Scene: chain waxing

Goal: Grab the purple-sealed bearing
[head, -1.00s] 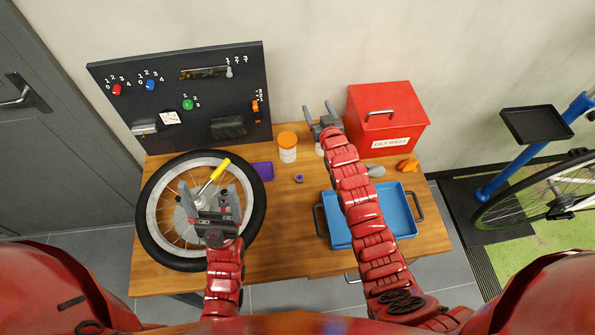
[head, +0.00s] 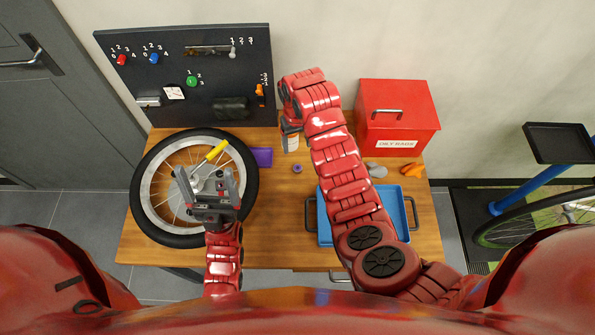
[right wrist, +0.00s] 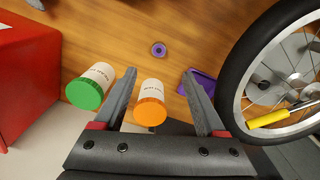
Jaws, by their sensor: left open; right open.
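The purple-sealed bearing (head: 297,169) is a small ring lying on the wooden table, right of the bicycle wheel. It also shows in the right wrist view (right wrist: 158,49), beyond my fingertips and apart from them. My right gripper (right wrist: 166,82) is open and empty, pointing down towards the table, with an orange-lidded jar (right wrist: 150,103) showing between its fingers. In the head view my right arm largely hides this gripper. My left gripper (head: 206,178) is open above the bicycle wheel (head: 151,207).
A green-lidded jar (right wrist: 91,87) stands left of the orange-lidded one. A purple cloth or pad (head: 262,157) lies by the wheel. A yellow-handled tool (head: 216,152) is at the wheel. A blue tray (head: 324,228) and red box (head: 397,116) are on the right; a dark pegboard (head: 190,75) stands behind.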

